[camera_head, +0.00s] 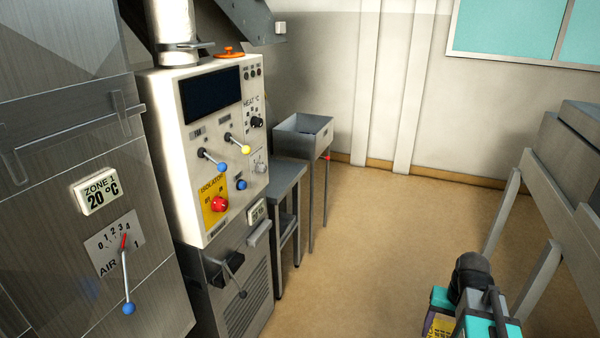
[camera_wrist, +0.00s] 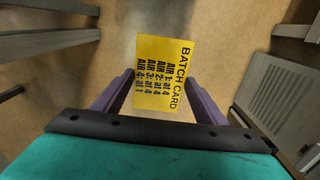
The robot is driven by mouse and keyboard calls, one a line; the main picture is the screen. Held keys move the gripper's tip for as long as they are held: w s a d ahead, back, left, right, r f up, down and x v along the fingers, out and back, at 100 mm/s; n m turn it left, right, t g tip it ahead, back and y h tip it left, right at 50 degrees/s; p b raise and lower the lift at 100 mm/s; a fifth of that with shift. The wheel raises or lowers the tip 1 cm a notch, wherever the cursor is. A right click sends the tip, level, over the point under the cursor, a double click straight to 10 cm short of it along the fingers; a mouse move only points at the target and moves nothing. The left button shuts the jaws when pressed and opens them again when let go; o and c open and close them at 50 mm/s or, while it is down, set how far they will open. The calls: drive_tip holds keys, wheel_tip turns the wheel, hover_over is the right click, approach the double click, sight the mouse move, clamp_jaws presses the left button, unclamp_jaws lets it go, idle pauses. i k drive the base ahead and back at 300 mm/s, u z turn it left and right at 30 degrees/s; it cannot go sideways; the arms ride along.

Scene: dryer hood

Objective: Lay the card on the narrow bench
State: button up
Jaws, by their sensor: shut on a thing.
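The yellow batch card (camera_wrist: 168,62) is held between the purple fingers of my gripper (camera_wrist: 160,90) in the wrist view. Its printed side faces the camera, with lines for AIR 1 to 4; air 1, 2 and 3 read at 4, and air 4 reads at 1. Bare floor shows beyond it. In the head view my gripper (camera_head: 440,320) is at the bottom right, with a bit of the yellow card (camera_head: 438,327) showing. The narrow bench (camera_head: 287,172) is a low grey table between the control cabinet and the tray stand, far ahead and left of my gripper. Its visible top looks bare.
The white control cabinet (camera_head: 210,150) with levers and a red knob stands left of the bench. A grey tray stand (camera_head: 303,128) stands behind the bench. A grey legged structure (camera_head: 560,200) is on the right. The floor (camera_head: 370,240) between is clear.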

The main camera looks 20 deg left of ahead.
sight(276, 176)
drive_tip(key=u, duration=0.05)
drive_tip(key=i, duration=3.2)
drive_tip(key=u, duration=1.1)
